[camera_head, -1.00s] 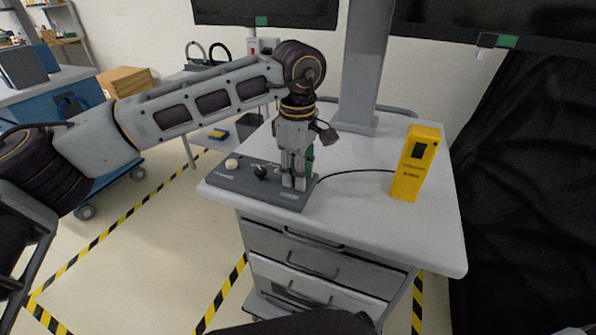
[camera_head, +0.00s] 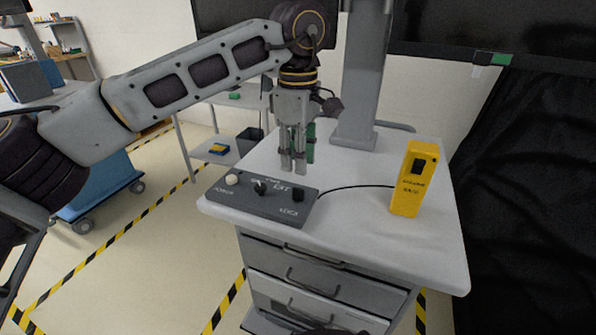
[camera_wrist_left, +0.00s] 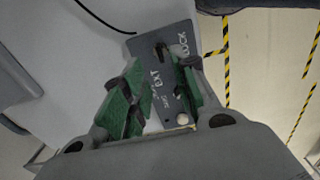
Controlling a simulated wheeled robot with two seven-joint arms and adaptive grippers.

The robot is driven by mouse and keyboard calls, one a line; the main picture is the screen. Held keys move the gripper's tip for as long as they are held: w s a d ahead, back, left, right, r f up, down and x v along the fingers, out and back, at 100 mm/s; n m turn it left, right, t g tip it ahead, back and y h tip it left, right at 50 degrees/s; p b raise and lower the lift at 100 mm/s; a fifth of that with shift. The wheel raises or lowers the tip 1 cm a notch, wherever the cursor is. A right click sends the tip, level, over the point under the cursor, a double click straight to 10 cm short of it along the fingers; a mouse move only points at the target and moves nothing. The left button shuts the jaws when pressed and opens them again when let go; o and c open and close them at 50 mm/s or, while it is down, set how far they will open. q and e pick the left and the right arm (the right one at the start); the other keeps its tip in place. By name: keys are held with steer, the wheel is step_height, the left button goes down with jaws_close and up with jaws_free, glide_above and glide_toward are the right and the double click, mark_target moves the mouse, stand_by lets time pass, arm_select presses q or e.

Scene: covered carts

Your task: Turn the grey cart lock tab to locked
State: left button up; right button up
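A dark grey control panel (camera_head: 262,202) lies on the cart top near its front left edge. The dark, nearly black tab (camera_head: 298,194) at its right end, by the "LOCK" lettering, is what I take for the lock tab; its exact turn is too small to read. My left gripper (camera_head: 293,168) points down just above and behind that tab, apart from it. In the left wrist view, its green-padded fingers (camera_wrist_left: 158,95) are spread with nothing between them, and the panel (camera_wrist_left: 146,42) shows beyond, partly hidden by the fingers. My right gripper is out of view.
A white button (camera_head: 231,179) and a black knob (camera_head: 260,187) share the panel. A yellow box (camera_head: 413,180) stands to the right, with a black cable running from it to the panel. A grey column (camera_head: 360,85) rises behind. The cart top's front right is clear.

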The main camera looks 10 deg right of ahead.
arm_select(q)
steer(key=shift+r, duration=1.8)
